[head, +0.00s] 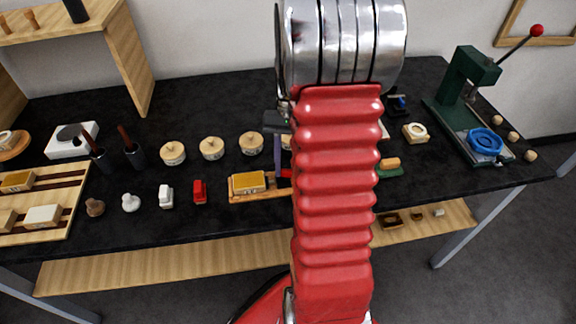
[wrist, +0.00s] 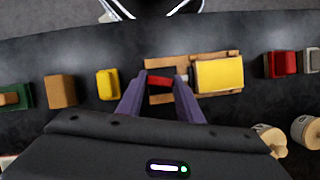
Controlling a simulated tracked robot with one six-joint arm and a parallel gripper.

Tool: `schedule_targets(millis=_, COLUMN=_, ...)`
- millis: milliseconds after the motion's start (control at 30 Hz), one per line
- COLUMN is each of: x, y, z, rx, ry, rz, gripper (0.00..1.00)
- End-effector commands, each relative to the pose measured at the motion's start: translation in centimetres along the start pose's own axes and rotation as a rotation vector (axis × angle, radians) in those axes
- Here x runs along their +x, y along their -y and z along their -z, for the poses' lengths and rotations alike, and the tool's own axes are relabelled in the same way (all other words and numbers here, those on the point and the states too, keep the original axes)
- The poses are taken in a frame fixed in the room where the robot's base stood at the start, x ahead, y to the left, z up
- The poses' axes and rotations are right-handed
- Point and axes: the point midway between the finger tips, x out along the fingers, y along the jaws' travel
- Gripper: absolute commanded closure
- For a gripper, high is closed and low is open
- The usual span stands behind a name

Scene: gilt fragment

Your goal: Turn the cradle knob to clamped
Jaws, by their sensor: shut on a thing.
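The wooden cradle (head: 270,194) stands near the front edge of the black bench, partly behind my red arm. It holds a yellow-topped block (head: 248,182); in the wrist view the block (wrist: 219,76) sits right of my gripper. My gripper (wrist: 163,88) has purple fingers reaching over the cradle (wrist: 160,60). They are shut on the red knob (wrist: 159,81), which shows between the fingertips. In the head view only a little red and one purple finger show beside my arm. The knob's setting cannot be read.
Round lidded pots (head: 212,149) stand behind the cradle. A red block (head: 200,190) and a white one (head: 166,196) stand to its left. In the wrist view a yellow block (wrist: 107,84) and a brown block (wrist: 60,91) are left of my fingers. A green press (head: 468,85) stands at the right.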

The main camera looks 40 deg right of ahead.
Motion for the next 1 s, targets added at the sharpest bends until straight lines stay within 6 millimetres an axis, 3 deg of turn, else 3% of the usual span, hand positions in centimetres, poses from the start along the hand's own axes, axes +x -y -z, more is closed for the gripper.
schedule_targets(millis=400, x=-0.32, y=0.48, z=0.33, rx=-0.217, ry=-0.016, rz=-0.085, gripper=0.9)
schedule_targets(millis=933, x=-0.32, y=0.56, z=0.28, rx=-0.244, ry=-0.015, rz=-0.095, gripper=0.9)
schedule_targets(millis=967, x=-0.32, y=0.56, z=0.28, rx=-0.244, ry=-0.015, rz=-0.095, gripper=0.65)
schedule_targets(millis=1000, x=-0.31, y=0.54, z=0.26, rx=-0.244, ry=-0.014, rz=-0.096, gripper=0.62)
